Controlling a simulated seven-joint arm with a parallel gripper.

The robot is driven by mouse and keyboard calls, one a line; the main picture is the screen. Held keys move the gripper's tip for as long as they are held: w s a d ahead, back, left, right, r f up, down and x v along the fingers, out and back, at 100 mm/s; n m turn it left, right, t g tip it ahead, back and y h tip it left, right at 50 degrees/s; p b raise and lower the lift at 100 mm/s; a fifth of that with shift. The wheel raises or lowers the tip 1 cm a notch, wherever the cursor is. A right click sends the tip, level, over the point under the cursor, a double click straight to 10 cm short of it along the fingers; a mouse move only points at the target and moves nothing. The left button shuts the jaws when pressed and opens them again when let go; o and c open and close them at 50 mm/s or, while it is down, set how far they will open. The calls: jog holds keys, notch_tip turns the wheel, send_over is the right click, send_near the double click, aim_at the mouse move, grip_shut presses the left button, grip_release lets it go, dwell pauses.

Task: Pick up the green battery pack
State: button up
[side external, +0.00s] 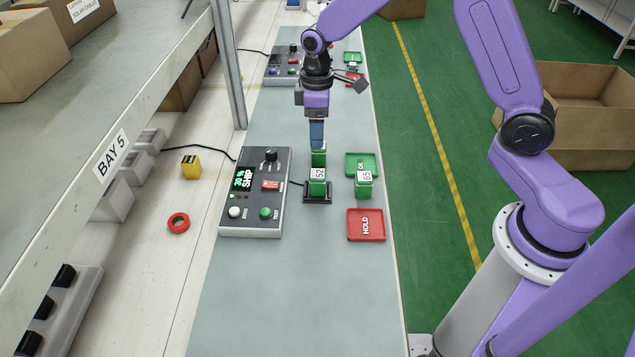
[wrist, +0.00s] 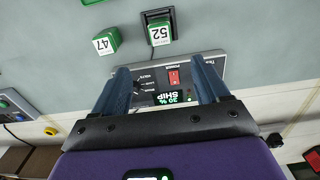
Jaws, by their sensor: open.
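My gripper (side external: 317,143) points down above the bench, its jaws open; in the wrist view (wrist: 161,68) nothing sits between the fingers. A green battery pack with a white label reading 52 (side external: 318,180) stands in a black cradle; it also shows in the wrist view (wrist: 160,34). The wrist view shows a pack labelled 47 (wrist: 107,41), outside the fingers.
A red HOLD tray (side external: 366,235) is at front right. The near bench is clear.

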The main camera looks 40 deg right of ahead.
aim_at(317, 173)
notch_tip(317, 173, down, 16)
jog(key=shift+r, duration=0.25)
jog(key=c, duration=1.3)
jog(key=shift+r, duration=0.15)
